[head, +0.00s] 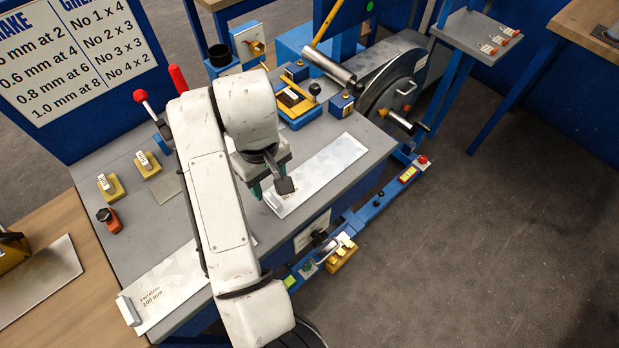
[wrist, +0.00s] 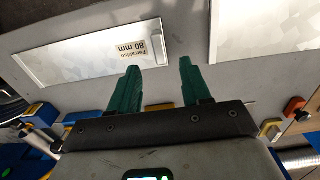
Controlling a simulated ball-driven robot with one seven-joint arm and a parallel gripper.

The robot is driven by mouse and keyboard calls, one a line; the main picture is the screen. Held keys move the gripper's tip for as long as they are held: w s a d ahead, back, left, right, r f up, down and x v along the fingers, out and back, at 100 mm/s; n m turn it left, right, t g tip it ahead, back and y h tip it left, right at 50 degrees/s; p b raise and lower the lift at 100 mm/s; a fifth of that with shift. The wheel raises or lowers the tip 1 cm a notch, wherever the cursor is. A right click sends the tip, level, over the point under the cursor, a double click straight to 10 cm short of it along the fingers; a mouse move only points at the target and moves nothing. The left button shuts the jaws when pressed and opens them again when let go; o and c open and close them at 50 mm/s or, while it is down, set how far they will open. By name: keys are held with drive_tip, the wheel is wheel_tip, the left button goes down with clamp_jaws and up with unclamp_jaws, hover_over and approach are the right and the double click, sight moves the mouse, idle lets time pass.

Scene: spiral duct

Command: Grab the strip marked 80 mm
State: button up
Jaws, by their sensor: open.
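The strip marked 80 mm (wrist: 85,49) is a long pale metal strip on the grey bench. Its label and a raised light end piece (wrist: 156,42) show in the wrist view. In the head view the strip (head: 335,165) extends right from under my gripper (head: 271,187), and its label cannot be read. My gripper also shows in the wrist view (wrist: 159,66). Its green fingers are apart with nothing between them, near the strip's labelled end. I cannot tell the height gap.
Another strip, marked 100 mm (head: 160,290), lies at the bench's front left, partly behind my arm. Yellow blocks (head: 148,165) and a red-orange block (head: 109,220) stand on the left. A machine drum (head: 390,85) stands behind. The floor on the right is clear.

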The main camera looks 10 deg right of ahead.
sight(272, 199)
drive_tip(key=shift+f+p, duration=0.45)
drive_tip(key=shift+f, duration=2.95)
clamp_jaws()
